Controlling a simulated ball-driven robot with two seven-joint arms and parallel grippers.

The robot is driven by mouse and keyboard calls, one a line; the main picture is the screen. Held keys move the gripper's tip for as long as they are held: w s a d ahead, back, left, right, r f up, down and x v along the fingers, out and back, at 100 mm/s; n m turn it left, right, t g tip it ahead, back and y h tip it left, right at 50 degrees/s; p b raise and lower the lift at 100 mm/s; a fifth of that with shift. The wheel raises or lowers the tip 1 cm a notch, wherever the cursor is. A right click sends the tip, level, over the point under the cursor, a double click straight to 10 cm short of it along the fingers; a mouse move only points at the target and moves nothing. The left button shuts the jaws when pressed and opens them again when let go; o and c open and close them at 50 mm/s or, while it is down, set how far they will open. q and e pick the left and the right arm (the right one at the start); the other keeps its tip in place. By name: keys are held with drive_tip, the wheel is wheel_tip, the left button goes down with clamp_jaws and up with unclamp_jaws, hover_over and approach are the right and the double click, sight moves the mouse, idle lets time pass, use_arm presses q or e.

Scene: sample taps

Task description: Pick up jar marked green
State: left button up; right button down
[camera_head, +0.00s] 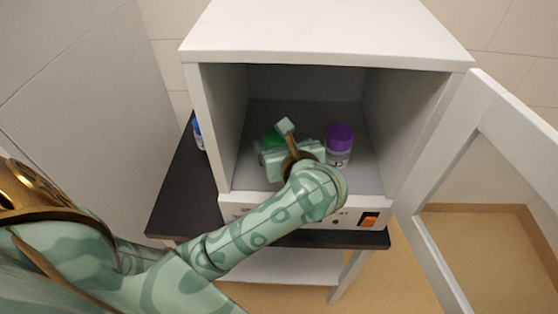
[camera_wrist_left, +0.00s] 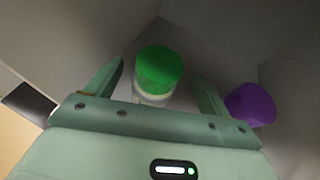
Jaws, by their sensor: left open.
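The jar marked green stands upright inside the open white cabinet, and its green lid (camera_head: 272,136) shows past my left gripper in the head view. In the left wrist view the green-lidded jar (camera_wrist_left: 158,72) stands between the two open fingers, with no visible contact. My left gripper (camera_wrist_left: 162,88) is open and reaches into the cabinet. In the head view my left gripper (camera_head: 287,148) and wrist hide most of the jar's body. My right gripper is not in view.
A purple-lidded jar (camera_head: 340,140) stands close to the right of my left gripper; it also shows in the wrist view (camera_wrist_left: 250,104). The cabinet (camera_head: 320,32) walls enclose the space. Its glazed door (camera_head: 455,165) is swung open at right. A blue-capped item (camera_head: 197,133) stands outside, left.

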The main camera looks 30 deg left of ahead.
sight(275, 135)
use_arm(q)
drive_tip(key=shift+w+a+f, duration=0.15)
drive_tip(key=shift+w+a, duration=0.05)
drive_tip(key=shift+a, duration=0.05)
drive_tip(key=shift+w+a+f+b, duration=0.2)
drive_tip(key=shift+a+b, duration=0.05)
drive_tip(key=shift+b, duration=0.15)
drive_tip(key=b+x, duration=0.2)
drive_tip(key=x, duration=0.2)
drive_tip(key=shift+f+b, duration=0.15)
drive_tip(key=shift+b, duration=0.2)
drive_tip(key=shift+w+a, duration=0.15)
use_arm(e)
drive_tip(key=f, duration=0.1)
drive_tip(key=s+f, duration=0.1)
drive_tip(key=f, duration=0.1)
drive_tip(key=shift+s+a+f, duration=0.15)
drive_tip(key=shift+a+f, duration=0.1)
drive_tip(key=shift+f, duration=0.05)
use_arm(q)
drive_tip(key=c, duration=1.5)
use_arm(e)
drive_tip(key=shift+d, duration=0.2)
use_arm(q)
drive_tip(key=shift+r, duration=0.3)
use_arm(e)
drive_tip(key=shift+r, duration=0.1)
